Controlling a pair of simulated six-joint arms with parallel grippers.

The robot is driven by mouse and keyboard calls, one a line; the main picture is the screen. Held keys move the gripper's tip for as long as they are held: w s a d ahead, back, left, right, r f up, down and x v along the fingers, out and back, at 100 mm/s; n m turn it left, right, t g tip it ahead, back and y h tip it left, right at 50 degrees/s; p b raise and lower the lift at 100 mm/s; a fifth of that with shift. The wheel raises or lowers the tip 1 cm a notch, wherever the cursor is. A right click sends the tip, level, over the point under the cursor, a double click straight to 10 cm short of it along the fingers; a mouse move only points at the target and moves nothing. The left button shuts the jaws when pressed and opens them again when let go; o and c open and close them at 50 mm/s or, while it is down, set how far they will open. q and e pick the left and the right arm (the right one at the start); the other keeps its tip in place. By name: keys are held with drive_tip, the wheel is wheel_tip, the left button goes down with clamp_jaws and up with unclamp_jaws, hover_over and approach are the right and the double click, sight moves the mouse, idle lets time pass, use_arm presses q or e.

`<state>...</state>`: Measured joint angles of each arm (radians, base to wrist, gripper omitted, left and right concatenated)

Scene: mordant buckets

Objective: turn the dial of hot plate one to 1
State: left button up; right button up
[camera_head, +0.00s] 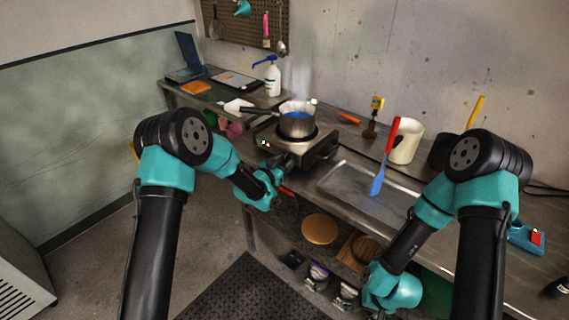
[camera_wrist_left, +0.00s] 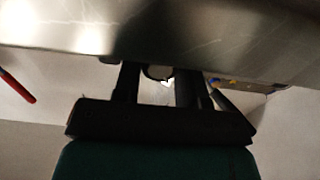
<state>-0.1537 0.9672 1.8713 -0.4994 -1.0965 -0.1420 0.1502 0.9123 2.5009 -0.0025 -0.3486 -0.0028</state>
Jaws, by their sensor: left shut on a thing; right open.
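The hot plate (camera_head: 315,151) is a low metal box on the steel bench, with a metal pot (camera_head: 297,124) of blue liquid on top. My left gripper (camera_head: 284,163) is at the hot plate's front face, partly hidden by its own wrist. In the left wrist view its two dark fingers stand either side of the dark round dial (camera_wrist_left: 158,72), which carries a small white mark. The gripper is shut on the dial. The number the mark points to cannot be read. My right gripper (camera_head: 374,309) is low at the front of the bench, open and mostly hidden behind its wrist.
A steel tray (camera_head: 345,185) with a blue-and-red spatula (camera_head: 382,165) lies right of the hot plate. A white container (camera_head: 407,141) and a pump bottle (camera_head: 272,78) stand behind. A lower shelf holds a round wooden board (camera_head: 320,229) and jars.

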use_arm(q)
drive_tip(key=shift+n, duration=1.9)
drive_tip(key=o, duration=0.9)
drive_tip(key=v, duration=1.7)
drive_tip(key=shift+s+a, duration=0.1)
drive_tip(key=shift+a, duration=0.1)
